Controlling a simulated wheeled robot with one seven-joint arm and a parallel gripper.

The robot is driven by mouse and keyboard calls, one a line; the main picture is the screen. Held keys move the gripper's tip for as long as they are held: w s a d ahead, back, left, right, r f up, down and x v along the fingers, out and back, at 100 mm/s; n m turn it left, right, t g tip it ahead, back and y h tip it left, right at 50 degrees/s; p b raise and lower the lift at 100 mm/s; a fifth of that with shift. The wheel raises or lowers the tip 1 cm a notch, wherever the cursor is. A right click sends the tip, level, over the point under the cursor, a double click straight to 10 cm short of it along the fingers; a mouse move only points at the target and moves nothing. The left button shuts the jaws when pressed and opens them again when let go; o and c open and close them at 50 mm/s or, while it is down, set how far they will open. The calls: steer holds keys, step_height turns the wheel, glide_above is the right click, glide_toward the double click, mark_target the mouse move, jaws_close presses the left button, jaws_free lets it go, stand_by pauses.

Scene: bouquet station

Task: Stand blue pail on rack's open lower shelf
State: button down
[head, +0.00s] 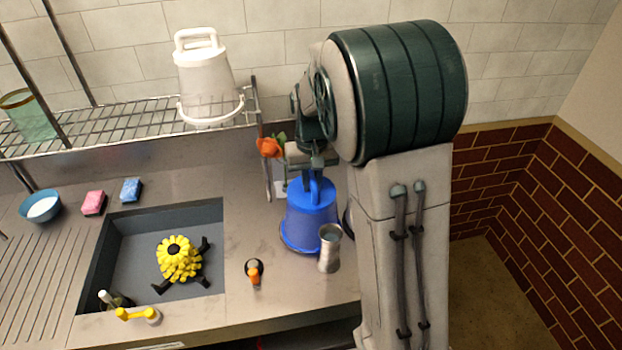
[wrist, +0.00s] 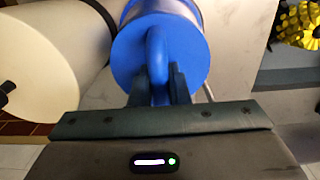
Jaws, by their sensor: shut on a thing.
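The blue pail (head: 308,220) has a lid with a loop handle on top. It is upright at the right end of the counter, and I cannot tell if its base touches the counter. My gripper (head: 312,172) is above it, shut on the lid handle. The wrist view also shows the blue pail (wrist: 185,45) with its handle between the fingers of my gripper (wrist: 160,85). The wire rack (head: 125,122) is at the back left against the tiled wall. A white pail (head: 205,70) stands at its right end, and a green glass (head: 27,115) stands at its left.
A metal cup (head: 330,248) is close in front of the blue pail. Orange flowers (head: 271,146) are behind it. A sink (head: 140,245) holds a yellow flower-like thing (head: 180,262). Sponges (head: 93,203) and a blue bowl (head: 40,205) are at the left. The rack's middle is clear.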

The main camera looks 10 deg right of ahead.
steer(key=shift+f, duration=0.1)
steer(key=c, duration=1.4)
jaws_free()
step_height(320, 180, up, 12)
steer(key=b, duration=0.1)
steer(key=s+f+t, duration=0.1)
steer(key=s, duration=0.6)
steer(key=s+d+f+t, duration=0.1)
steer(key=s, duration=0.6)
steer(key=s+d+f+t, duration=0.1)
steer(key=s, duration=0.5)
steer(key=shift+s+d+f+t, duration=0.2)
steer(key=shift+s+f+t, duration=0.1)
steer(key=shift+s, duration=0.1)
steer(key=shift+s+f, duration=0.3)
